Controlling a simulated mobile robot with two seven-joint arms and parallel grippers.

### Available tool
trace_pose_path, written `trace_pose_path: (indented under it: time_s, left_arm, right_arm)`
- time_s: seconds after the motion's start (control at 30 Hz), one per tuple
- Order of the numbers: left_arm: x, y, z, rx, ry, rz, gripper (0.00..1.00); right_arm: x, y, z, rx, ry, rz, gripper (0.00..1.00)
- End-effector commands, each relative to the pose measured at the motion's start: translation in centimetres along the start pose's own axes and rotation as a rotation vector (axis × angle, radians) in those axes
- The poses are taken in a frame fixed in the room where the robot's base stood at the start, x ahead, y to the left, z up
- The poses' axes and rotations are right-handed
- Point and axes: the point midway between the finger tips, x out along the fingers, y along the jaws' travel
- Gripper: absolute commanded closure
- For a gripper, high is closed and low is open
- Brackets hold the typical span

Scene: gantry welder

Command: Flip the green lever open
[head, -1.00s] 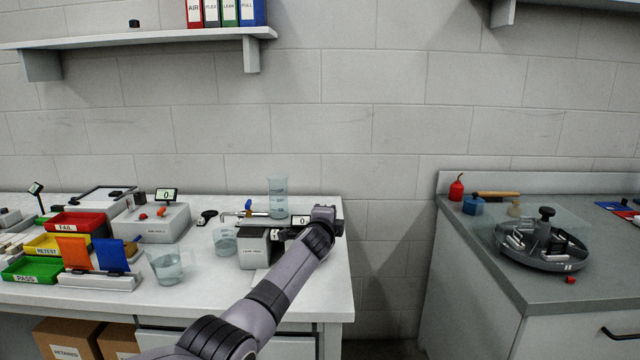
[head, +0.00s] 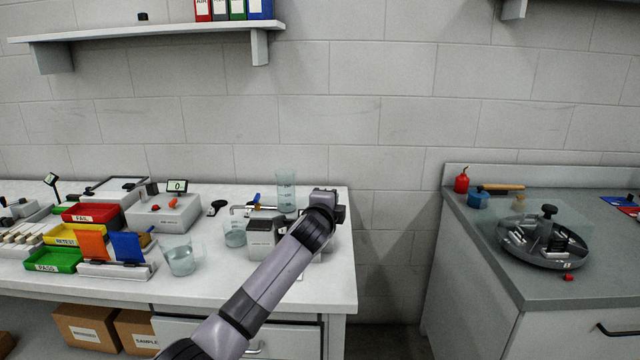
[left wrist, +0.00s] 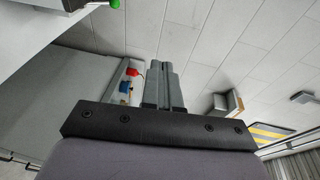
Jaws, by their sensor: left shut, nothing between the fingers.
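A round green knob (left wrist: 115,3) shows at the top edge of the left wrist view, beside a white surface; it is cut off, and I cannot tell whether it is the lever's end. No green lever is clear in the head view. My left arm reaches over the right end of the white bench, its gripper end (head: 327,200) near the bench's back right corner. The fingers are hidden there. In the left wrist view my left gripper (left wrist: 160,66) is shut and empty, apart from the green knob. My right gripper is not in view.
The white bench (head: 215,290) holds a grey box (head: 262,238), beakers (head: 180,258) and red, yellow and green trays (head: 52,262). A gap separates it from the grey counter (head: 470,235), which carries a round dark device (head: 540,252). A shelf (head: 150,35) hangs above.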

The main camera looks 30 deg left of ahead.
Motion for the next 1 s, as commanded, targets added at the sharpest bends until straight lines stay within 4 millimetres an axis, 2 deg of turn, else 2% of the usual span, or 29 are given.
trace_pose_path:
  time_s: [0.6,0.8,1.0]
  left_arm:
    - [-6.9,-5.0,0.3,0.001,0.002,-0.003,1.00]
    - [-8.4,-6.0,0.5,0.001,-0.001,-0.001,1.00]
    - [-8.9,-6.3,0.5,0.000,0.000,0.001,1.00]
  right_arm:
    - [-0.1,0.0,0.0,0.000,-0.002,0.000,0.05]
    - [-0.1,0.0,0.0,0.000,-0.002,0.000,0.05]
    - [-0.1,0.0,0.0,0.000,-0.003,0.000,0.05]
